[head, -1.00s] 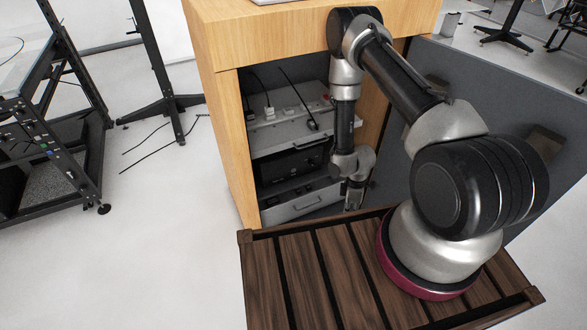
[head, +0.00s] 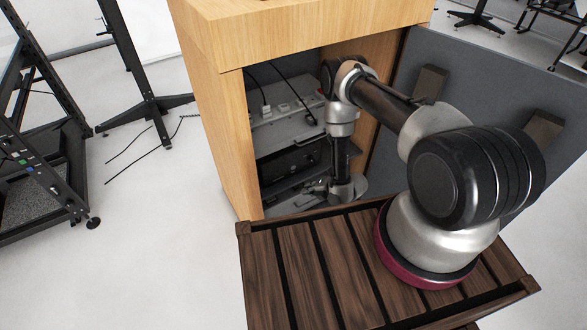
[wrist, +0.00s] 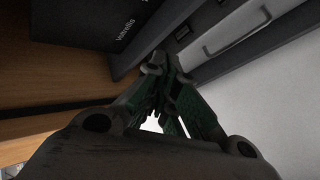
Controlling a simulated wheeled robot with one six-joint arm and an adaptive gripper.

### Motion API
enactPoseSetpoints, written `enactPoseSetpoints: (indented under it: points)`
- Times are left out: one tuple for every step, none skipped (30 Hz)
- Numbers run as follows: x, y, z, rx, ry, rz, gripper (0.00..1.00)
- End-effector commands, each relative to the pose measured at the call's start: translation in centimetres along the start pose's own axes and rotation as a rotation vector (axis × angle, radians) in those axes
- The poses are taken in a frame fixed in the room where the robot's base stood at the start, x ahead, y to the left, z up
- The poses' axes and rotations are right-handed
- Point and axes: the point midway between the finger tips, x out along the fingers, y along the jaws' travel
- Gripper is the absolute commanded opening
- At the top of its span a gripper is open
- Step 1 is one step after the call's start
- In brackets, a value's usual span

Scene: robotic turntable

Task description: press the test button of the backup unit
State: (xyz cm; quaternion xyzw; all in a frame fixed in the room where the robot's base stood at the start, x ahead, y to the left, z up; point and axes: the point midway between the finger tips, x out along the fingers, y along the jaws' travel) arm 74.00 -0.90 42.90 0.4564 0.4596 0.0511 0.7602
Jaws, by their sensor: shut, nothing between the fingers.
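Several units are stacked in an open wooden cabinet. In the head view a black unit (head: 286,164) sits in the middle, and a grey unit (head: 282,199) lies below it, partly hidden. I cannot tell which is the backup unit, and I cannot make out a test button. In the wrist view a dark box with white lettering (wrist: 140,14) is at the top, beside a grey panel with a handle (wrist: 237,32). My gripper (wrist: 160,62) is shut and empty, its tips near the edge between them; contact cannot be told. In the head view it is low before the units, mostly hidden.
The wooden cabinet (head: 213,118) has side walls close around the opening. A grey unit with plugs and cables (head: 284,128) is on top of the stack. A dark slatted wooden deck (head: 298,262) lies in front. A black rack (head: 40,160) stands at the left, with open floor between.

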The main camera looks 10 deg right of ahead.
Motion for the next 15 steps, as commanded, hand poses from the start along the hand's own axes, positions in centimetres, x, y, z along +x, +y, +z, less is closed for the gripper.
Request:
enactPoseSetpoints:
  points:
    - [0.0,0.0,0.0,0.001,0.0,0.0,0.0]
    - [0.0,0.0,0.0,0.001,0.0,-0.001,0.0]
    - [0.0,0.0,0.0,0.002,0.0,-0.001,0.0]
    - [0.0,0.0,0.0,0.002,0.0,-0.001,0.0]
    - [0.0,0.0,0.0,0.002,0.0,-0.001,0.0]
    - [0.0,0.0,0.0,0.002,0.0,-0.001,0.0]
    - [0.1,0.1,0.1,0.002,0.0,-0.001,0.0]
    - [0.2,0.1,0.1,0.002,0.0,-0.001,0.0]
    - [0.3,0.2,0.2,0.002,0.0,0.0,0.0]
    - [0.5,0.3,0.4,0.002,0.0,0.0,0.0]
    - [0.7,0.5,0.5,0.001,0.0,0.001,0.0]
    - [0.9,0.7,0.7,0.001,0.0,0.001,0.0]
    - [1.2,0.9,0.9,0.0,0.0,0.0,0.0]
    - [1.4,1.1,1.1,0.001,0.0,0.0,0.0]
    - [1.8,1.4,1.4,0.001,-0.001,0.001,0.0]
